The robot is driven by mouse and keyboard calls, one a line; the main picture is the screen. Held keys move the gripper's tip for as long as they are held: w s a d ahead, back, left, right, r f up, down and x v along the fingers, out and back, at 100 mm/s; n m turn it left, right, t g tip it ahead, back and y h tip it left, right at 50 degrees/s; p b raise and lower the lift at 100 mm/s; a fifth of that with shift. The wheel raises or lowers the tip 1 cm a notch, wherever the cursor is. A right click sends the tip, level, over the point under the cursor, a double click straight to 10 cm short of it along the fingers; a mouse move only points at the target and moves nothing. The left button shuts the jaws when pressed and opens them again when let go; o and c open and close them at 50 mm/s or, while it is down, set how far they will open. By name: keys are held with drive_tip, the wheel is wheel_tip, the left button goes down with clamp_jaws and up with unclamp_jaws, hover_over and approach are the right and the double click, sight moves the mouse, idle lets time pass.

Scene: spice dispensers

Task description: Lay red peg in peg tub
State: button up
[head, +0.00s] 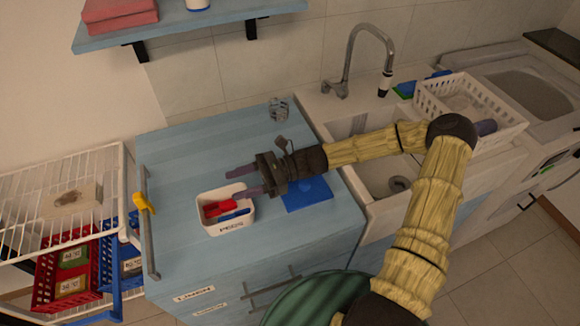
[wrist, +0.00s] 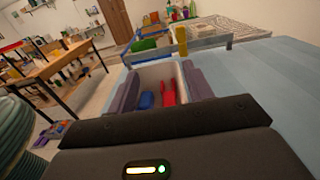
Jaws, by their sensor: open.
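The peg tub (head: 228,228) is a small white labelled tub on the blue counter, left of my gripper (head: 236,184) in the head view. Red pegs (head: 220,208) and a blue piece (head: 235,214) lie inside it. In the wrist view the tub (wrist: 155,71) is seen between my two fingers, with a red peg (wrist: 168,93) and a blue peg (wrist: 146,101) in it. My gripper is open and empty, with its fingers pointing toward the tub's back edge. I cannot tell the exact height of the fingers above the rim.
A flat blue mat (head: 307,194) lies under and right of my gripper. A glass (head: 279,109) stands at the counter's back. A rail with a yellow clip (head: 142,202) runs along the left edge. The sink (head: 385,180) is at right. The counter's back left is clear.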

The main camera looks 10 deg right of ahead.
drive_tip(key=b+v, duration=0.1)
drive_tip(key=v, duration=1.3)
drive_tip(key=shift+w+d+b, duration=0.1)
drive_tip(key=shift+d+b, duration=0.2)
drive_tip(key=shift+a, duration=0.1)
